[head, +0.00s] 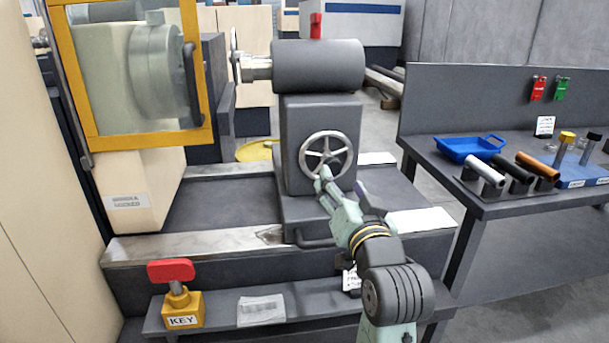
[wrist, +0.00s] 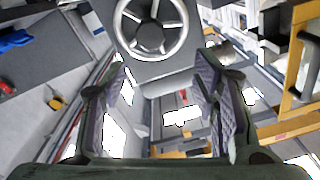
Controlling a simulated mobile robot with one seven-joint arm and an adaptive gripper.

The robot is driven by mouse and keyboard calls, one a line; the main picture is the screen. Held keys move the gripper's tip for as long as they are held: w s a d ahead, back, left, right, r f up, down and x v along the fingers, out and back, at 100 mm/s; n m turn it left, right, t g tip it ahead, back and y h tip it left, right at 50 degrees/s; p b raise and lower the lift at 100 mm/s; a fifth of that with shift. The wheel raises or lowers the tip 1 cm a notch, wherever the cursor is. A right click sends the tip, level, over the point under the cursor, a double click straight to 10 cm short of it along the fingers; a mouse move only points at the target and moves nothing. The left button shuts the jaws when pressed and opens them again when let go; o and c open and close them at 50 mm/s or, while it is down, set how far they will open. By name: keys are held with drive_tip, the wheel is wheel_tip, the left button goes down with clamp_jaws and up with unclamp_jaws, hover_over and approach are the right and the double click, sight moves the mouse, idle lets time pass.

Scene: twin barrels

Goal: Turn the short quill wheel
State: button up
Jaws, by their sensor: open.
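A silver five-spoked handwheel (head: 327,155) is on the front of the grey tailstock column. It also shows at the top of the wrist view (wrist: 152,36). A second silver wheel (head: 235,56), seen nearly edge-on, is at the left end of the grey barrel (head: 318,65). No label tells which is the short quill wheel. My gripper (head: 342,188) is at the lower edge of the front wheel in the head view. In the wrist view my gripper (wrist: 162,80) is open and empty, with the wheel beyond the fingertips. Contact cannot be told.
A yellow-framed guard (head: 198,137) stands at the left. A red-topped key switch (head: 177,292) is on the front ledge. A dark bench (head: 440,175) at the right carries a blue tray (head: 468,149) and several cylinders. A grey bar handle (head: 315,242) is low on the tailstock.

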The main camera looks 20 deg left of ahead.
sight(333, 169)
drive_tip(key=shift+h, duration=0.3)
drive_tip(key=p+x, duration=0.1)
drive_tip(key=x, duration=0.2)
drive_tip(key=f+x, duration=0.1)
drive_tip(key=x, duration=0.3)
drive_tip(key=p+x, duration=0.1)
drive_tip(key=x, duration=0.2)
drive_tip(key=shift+w+f+p, duration=0.25)
drive_tip(key=shift+w+p, duration=0.05)
drive_tip(key=shift+w, duration=0.05)
drive_tip(key=c, duration=1.2)
drive_tip(key=shift+o, duration=0.2)
